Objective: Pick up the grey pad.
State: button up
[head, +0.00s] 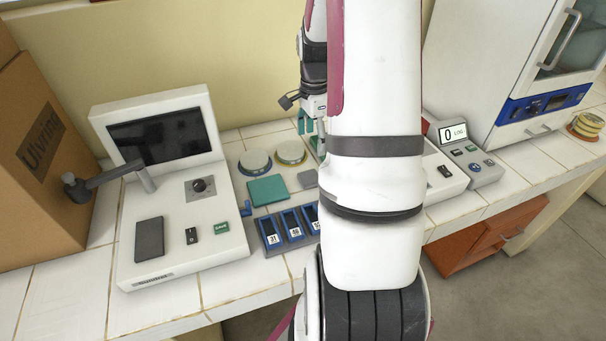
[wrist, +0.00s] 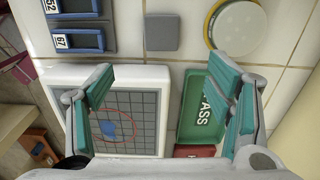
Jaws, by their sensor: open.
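The grey pad (wrist: 162,32) is a small flat square lying on the white tiles, near the top middle of the wrist view. In the head view the grey pad (head: 308,179) lies right of a teal pad (head: 268,190), close to my arm's edge. My gripper (wrist: 160,95) is open and empty, its teal fingers spread wide. In the wrist view the pad is above the gap between the fingers, apart from them. In the head view my gripper (head: 306,124) is partly hidden by my arm, farther back than the pad.
Blue numbered holders (wrist: 82,40) and a round lidded dish (wrist: 237,25) flank the pad. A white device with a gridded screen (wrist: 125,120) and a green PASS tray (wrist: 205,105) lie below the gripper. A large white instrument (head: 180,260) and cardboard box (head: 40,160) stand left.

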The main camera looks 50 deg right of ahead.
send_over(310, 176)
jog(key=f, duration=0.7)
jog(key=shift+s+f, duration=0.1)
jog(key=shift+s, duration=0.2)
jog(key=shift+w+a+f+p, duration=0.1)
jog(key=shift+f+p, duration=0.15)
jog(key=shift+f, duration=0.75)
jog(key=shift+w+d+f+p, duration=0.1)
jog(key=shift+f+p, duration=0.1)
jog(key=shift+f, duration=0.85)
jog(key=shift+w+a+f+p, duration=0.1)
jog(key=shift+f+p, duration=0.15)
jog(key=shift+f, duration=0.75)
jog(key=shift+c, duration=0.5)
jog(key=c, duration=0.8)
